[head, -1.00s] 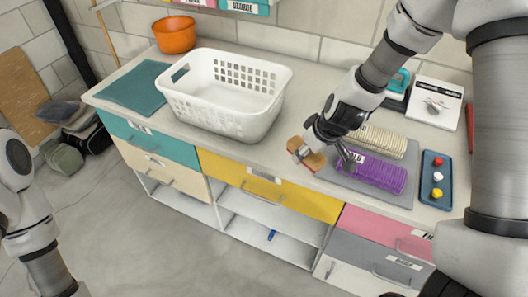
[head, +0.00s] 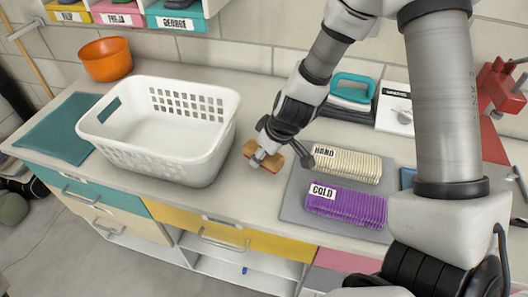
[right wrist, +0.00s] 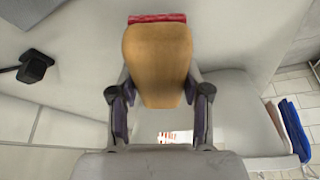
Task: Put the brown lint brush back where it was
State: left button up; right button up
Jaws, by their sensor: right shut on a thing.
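The brown lint brush (head: 262,158) is at the worktop, in the gap between the white basket and the grey mat. My right gripper (head: 268,156) is shut on it. In the right wrist view the brush's tan wooden body (right wrist: 158,62) sits between the two fingers (right wrist: 158,105), with a strip of its red pad (right wrist: 157,18) showing at the far end. The head view does not make clear whether the brush touches the worktop. My left gripper is not in view.
The white laundry basket (head: 165,160) stands left of the brush. The grey mat (head: 292,205) on the right bears a cream stack (head: 350,167) and a purple stack (head: 345,208). A teal-handled iron (head: 350,92) stands behind. An orange bowl (head: 106,60) is at the back left.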

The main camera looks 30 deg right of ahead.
aim_at(263, 170)
notch_tip(263, 170, down, 4)
jog(key=shift+w+d+f+b, duration=0.1)
jog(key=shift+w+d+b, duration=0.05)
jog(key=shift+b, duration=0.9)
jog(key=shift+w, duration=0.1)
jog(key=shift+c, duration=0.4)
jog(key=shift+s+r, duration=0.2)
jog(key=shift+r, duration=0.1)
jog(key=shift+f, duration=0.15)
jog(key=o, duration=0.9)
jog(key=shift+o, duration=1.4)
jog(key=shift+f, duration=0.1)
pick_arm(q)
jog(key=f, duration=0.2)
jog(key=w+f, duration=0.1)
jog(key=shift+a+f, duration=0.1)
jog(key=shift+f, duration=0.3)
